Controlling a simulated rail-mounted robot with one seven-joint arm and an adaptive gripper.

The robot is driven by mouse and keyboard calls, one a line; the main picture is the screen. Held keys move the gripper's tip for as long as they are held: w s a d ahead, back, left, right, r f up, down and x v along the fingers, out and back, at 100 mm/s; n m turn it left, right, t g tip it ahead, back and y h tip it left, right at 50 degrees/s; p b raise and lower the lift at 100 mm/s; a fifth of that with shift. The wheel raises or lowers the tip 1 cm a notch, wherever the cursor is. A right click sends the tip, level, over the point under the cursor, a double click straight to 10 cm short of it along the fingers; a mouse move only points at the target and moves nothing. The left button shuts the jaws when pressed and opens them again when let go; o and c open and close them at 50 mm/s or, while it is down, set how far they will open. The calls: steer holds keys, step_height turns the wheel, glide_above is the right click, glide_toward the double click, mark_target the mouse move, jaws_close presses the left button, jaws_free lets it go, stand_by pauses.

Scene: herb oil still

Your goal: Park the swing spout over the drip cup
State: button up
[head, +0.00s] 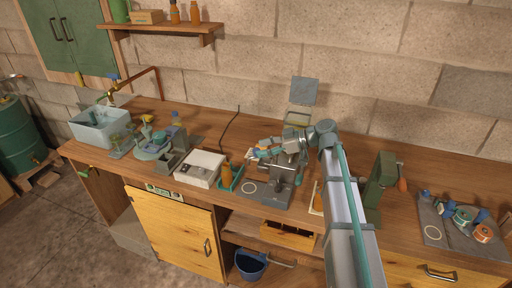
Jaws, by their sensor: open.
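My gripper (261,149) is open at the end of my arm, above the middle of the bench. It is close to the upper left of a grey metal device on a dark base plate (262,195). The base plate has a pale ring marked at its front left. A dark horizontal part (281,184) sticks out low on this device; I cannot tell whether it is the swing spout. I cannot pick out the drip cup for certain. My gripper and wrist hide part of the device, and contact cannot be told.
Left of the device stand an orange-brown bottle (226,175) in a teal tray, a white box (200,168) and a grey-green apparatus (155,146). A sink (100,127) is at far left. A green press-like device (381,180) stands right of my arm.

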mark_target(256, 149)
steer(key=shift+p+x, duration=0.45)
steer(key=shift+x, duration=1.3)
jaws_close()
